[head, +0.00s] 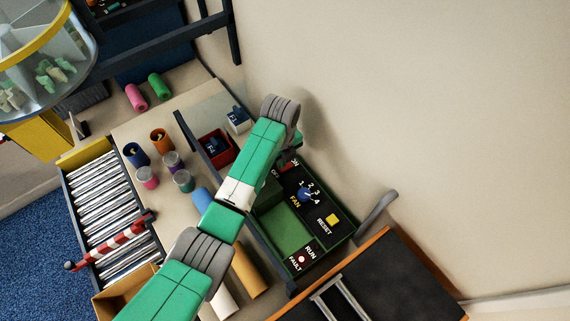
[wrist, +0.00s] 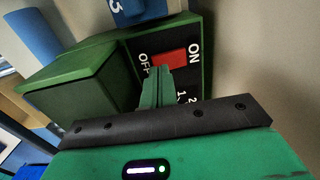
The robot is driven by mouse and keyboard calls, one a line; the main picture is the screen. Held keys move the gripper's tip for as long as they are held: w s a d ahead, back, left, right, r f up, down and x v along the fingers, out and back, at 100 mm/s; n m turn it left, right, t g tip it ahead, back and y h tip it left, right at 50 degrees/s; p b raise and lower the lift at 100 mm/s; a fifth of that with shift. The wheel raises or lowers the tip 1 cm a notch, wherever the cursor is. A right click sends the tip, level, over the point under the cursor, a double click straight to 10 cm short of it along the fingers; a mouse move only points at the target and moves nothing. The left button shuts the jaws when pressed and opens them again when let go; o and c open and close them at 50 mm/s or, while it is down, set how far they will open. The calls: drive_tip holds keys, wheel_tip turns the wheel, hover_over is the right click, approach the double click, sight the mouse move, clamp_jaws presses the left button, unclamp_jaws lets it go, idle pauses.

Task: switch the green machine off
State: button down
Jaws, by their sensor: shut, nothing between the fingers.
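The green machine (head: 283,228) stands against the wall in the head view, with a black control panel. In the wrist view its green housing (wrist: 60,68) fills the left, and a red rocker switch (wrist: 172,56) lies between the labels OFF, at left, and ON, at right. My gripper (wrist: 160,70) is shut and empty, its fingertips overlapping the lower edge of the switch towards the OFF side. I cannot tell whether they touch it. The head view hides the fingertips and most of the switch behind my arm.
The panel also carries a blue FAN knob (head: 305,195), a yellow RESET button (head: 333,220) and a red FAULT lamp (head: 301,259). A grey lever (head: 376,217) sticks out at the right. A red bin (head: 213,148) and several cups stand left of my arm.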

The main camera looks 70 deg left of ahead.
drive_tip(key=shift+f+b, duration=0.6)
drive_tip(key=shift+f, duration=0.35)
idle(0.6)
wheel_tip(320, 180, up, 7)
drive_tip(key=p, duration=0.7)
drive_tip(key=shift+r, duration=0.1)
idle(0.4)
